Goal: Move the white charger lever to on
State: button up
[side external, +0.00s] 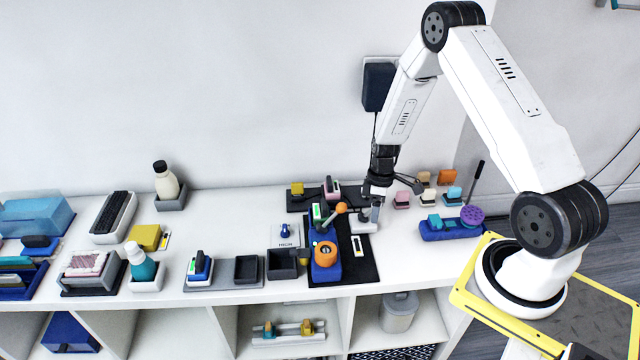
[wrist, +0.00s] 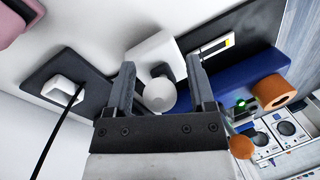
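My gripper (wrist: 161,68) is open, with one finger on each side of the knob and a visible gap on both sides. In the side view my gripper (side external: 372,208) points down over the charger (side external: 361,224), and the lever knob is hard to make out there. I cannot tell the lever's on and off positions.
Left of the charger stands a blue unit (side external: 318,238) with an orange ball lever (side external: 341,208) and an orange ring (side external: 325,254). A label card (wrist: 210,48) lies beside the charger. A blue tray (side external: 450,230) stands to the right.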

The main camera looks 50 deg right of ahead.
grip_shut()
jog(key=shift+w+a+r+g+h, duration=0.1)
jog(key=shift+w+r+g+h, duration=0.05)
jog(key=shift+g+h, duration=0.2)
jog(key=shift+w+a+r+m+g+h, duration=0.2)
jog(key=shift+w+a+g+h, duration=0.1)
jog(key=shift+g+h, duration=0.55)
jog(key=shift+w+a+r+m+g+h, duration=0.15)
jog(key=shift+w+a+g+h, duration=0.15)
jog(key=shift+g+h, duration=0.45)
jog(key=g+h, duration=0.1)
jog(key=g, duration=0.1)
jog(key=w+a+g+h, duration=0.1)
jog(key=h, duration=0.1)
jog(key=shift+w+a+r+m+g+h, duration=0.1)
jog(key=shift+w+a+m+g+h, duration=0.05)
jog(key=shift+m+g+h, duration=0.15)
jog(key=shift+o, duration=0.4)
grip_release()
